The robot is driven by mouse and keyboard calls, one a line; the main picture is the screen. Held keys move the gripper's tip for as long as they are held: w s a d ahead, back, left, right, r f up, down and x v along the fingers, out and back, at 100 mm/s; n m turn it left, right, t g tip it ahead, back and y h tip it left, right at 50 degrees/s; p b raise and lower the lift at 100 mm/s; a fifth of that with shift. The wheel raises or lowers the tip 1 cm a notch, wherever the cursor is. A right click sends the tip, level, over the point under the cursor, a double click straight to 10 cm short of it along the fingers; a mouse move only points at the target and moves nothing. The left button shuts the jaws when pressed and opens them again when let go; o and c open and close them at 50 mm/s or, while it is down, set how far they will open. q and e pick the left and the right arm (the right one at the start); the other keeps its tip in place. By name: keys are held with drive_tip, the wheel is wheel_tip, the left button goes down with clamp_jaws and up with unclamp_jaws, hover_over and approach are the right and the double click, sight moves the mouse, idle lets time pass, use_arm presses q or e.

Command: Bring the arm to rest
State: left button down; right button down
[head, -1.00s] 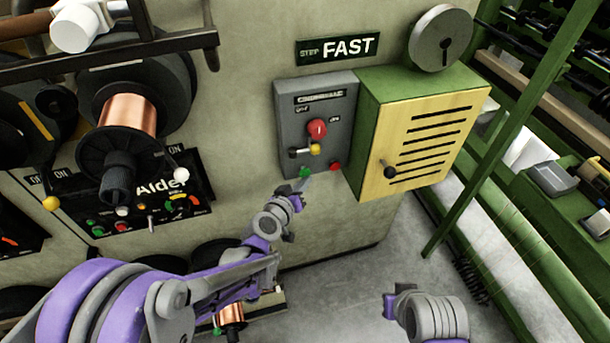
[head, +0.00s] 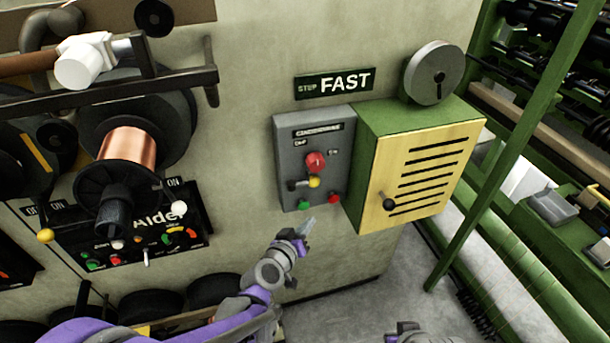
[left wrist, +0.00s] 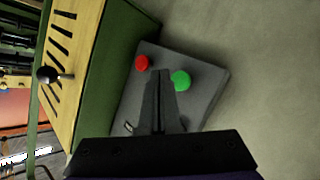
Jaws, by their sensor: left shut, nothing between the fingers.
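My left gripper (head: 307,226) is shut and empty. It is in front of the wall, a little below the lower edge of the grey control box (head: 289,150), apart from it in the head view. In the left wrist view its closed fingers (left wrist: 160,78) point toward the box, with a green button (left wrist: 181,80) to their right and a red button (left wrist: 142,63) to their upper left. My right gripper (head: 404,331) shows only in part at the bottom edge of the head view; its fingers cannot be made out.
The box carries a red knob (head: 316,162) and a yellow-tipped lever (head: 313,182). A green cabinet with a yellow slotted door (head: 425,175) juts out to its right. Copper spools (head: 128,146) and an Alder panel (head: 110,245) are at left. A green post (head: 505,160) stands at right.

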use_arm(q)
drive_tip(key=shift+s, duration=0.1)
drive_tip(key=s+a+g+y+p, duration=0.1)
drive_tip(key=s+a+g+y, duration=0.1)
drive_tip(key=s+a, duration=0.3)
drive_tip(key=s+a+r+g+y+p, duration=0.1)
drive_tip(key=s+a, duration=0.5)
drive_tip(key=s, duration=0.6)
drive_tip(key=s+a+g+y+p, duration=0.1)
drive_tip(key=s+a+g+y, duration=0.2)
drive_tip(key=s+a, duration=0.3)
drive_tip(key=s+g, duration=0.1)
drive_tip(key=s, duration=0.2)
drive_tip(key=shift+s+a+r+g, duration=0.2)
drive_tip(key=shift+r+g, duration=0.15)
drive_tip(key=shift+g, duration=0.05)
